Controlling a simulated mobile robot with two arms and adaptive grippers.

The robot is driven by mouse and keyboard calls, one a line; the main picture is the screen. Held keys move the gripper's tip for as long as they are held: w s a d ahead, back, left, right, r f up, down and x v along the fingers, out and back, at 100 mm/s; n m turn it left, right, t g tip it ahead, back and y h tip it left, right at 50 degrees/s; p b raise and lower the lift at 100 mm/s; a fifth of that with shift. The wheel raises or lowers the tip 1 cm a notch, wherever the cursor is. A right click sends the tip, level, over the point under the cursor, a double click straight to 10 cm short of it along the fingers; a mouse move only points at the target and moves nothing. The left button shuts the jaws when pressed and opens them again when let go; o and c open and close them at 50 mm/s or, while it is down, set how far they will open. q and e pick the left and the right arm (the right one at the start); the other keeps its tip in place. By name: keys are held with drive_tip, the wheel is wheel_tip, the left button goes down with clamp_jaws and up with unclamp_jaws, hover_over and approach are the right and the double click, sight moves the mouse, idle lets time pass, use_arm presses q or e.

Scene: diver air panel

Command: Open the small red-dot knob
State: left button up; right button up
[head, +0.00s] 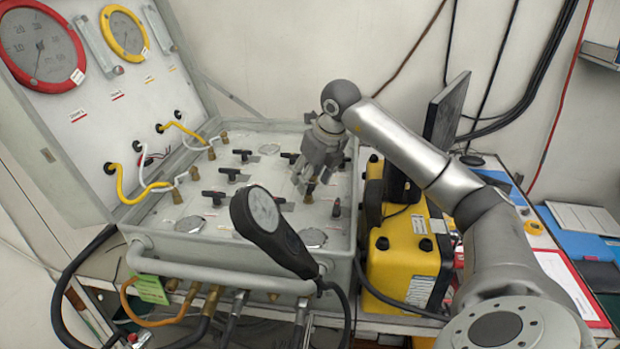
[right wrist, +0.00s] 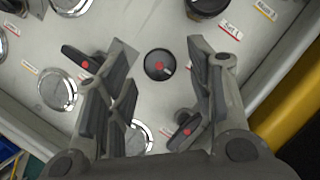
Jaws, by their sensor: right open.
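My right gripper (head: 308,190) is over the right part of the panel top, pointing down with its fingers apart. In the right wrist view my right gripper (right wrist: 160,105) is open and empty. A small round black knob with a red dot (right wrist: 160,64) sits between and a little beyond its fingers, apart from both. A black lever handle with a red dot (right wrist: 82,58) is by the left finger, and another red-dotted handle (right wrist: 185,131) is partly hidden by the right finger. My left gripper is not in view.
The open lid (head: 95,115) with gauges rises at the left. A yellow case (head: 405,260) stands close on the right. Black lever handles (head: 228,173) and hoses crowd the panel top.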

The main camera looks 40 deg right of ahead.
drive_tip(key=shift+x, duration=0.75)
drive_tip(key=shift+c, duration=0.4)
drive_tip(key=c, duration=0.9)
use_arm(q)
drive_tip(key=shift+w+d+r, duration=0.15)
drive_tip(key=shift+w+d, duration=0.15)
drive_tip(key=shift+d, duration=0.1)
